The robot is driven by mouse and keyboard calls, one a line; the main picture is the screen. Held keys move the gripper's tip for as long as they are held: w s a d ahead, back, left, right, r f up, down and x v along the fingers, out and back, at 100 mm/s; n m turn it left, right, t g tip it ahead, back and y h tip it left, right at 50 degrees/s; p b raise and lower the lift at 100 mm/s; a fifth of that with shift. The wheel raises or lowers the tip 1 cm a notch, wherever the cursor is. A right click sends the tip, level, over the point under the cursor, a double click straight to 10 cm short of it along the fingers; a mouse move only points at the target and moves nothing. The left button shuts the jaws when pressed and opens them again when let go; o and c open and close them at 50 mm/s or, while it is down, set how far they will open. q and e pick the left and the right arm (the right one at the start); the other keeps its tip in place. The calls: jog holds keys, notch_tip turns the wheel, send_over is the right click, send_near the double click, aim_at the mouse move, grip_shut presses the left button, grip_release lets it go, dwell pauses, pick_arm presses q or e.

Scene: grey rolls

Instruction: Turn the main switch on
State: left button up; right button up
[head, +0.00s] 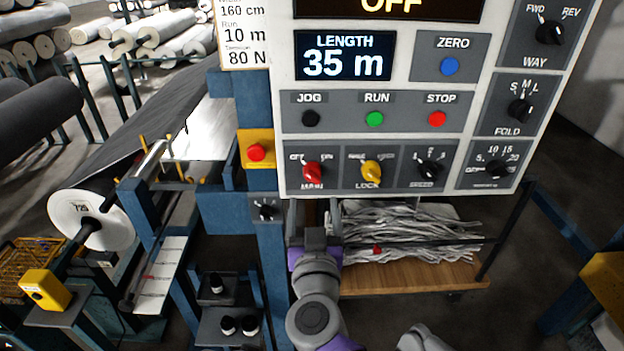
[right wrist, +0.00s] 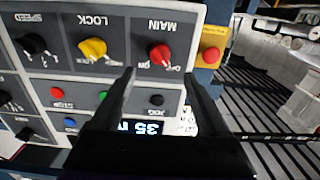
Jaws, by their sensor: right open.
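The main switch (head: 313,171) is a red rotary knob at the lower left of the light grey control panel, between OFF and ON marks. Its pointer seems to lean toward OFF. My right gripper (head: 313,207) is open just below the knob in the head view, its fingers pointing up at the panel. In the right wrist view, which is upside down, the main switch (right wrist: 160,54) appears beyond and between the open fingertips (right wrist: 160,78), apart from them. Nothing is between the fingers. My left gripper is not in view.
A yellow lock knob (head: 371,171) is just right of the main switch. Black jog, green run and red stop buttons (head: 437,119) are above. A red button on a yellow box (head: 256,152) is close at left.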

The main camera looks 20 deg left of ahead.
aim_at(313, 179)
jog(key=p+x, duration=0.1)
jog(key=x, duration=0.8)
grip_shut()
